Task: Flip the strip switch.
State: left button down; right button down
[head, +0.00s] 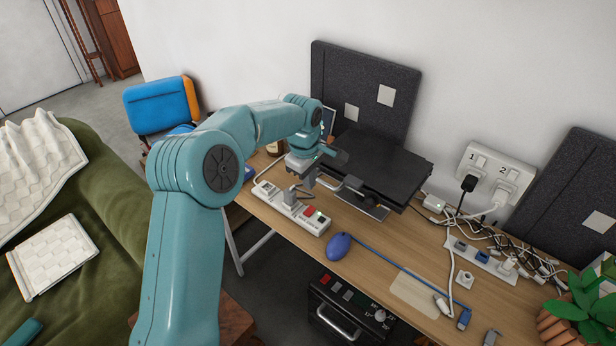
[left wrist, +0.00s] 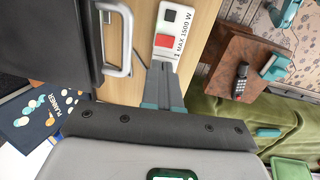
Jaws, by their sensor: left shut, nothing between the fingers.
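The white power strip (head: 266,190) lies on the wooden desk. Near its right end in the head view are a red switch (head: 309,210) and a small dark button with a green tint. In the left wrist view the red switch (left wrist: 165,40) sits just beyond my fingertips, with the label "MAX 1500 W" beside it and a dark square button (left wrist: 169,15) above. My left gripper (head: 296,192) is shut and empty, pointing down over the strip; its fingers (left wrist: 163,68) cover part of the strip. Contact cannot be told. My right gripper is out of view.
A blue mouse (head: 339,246) lies right of the strip. A black flat box (head: 380,165) stands behind the gripper. A second strip with tangled cables (head: 490,262) and a plant (head: 585,300) are at the right. A black handled unit (head: 345,310) is below the desk edge.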

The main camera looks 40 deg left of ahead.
aim_at(313, 209)
pick_arm(q)
jog(key=f, duration=0.3)
jog(key=w+f, duration=0.1)
jog(key=f, duration=0.6)
jog(key=shift+w+p, duration=0.15)
jog(key=shift+p, duration=0.2)
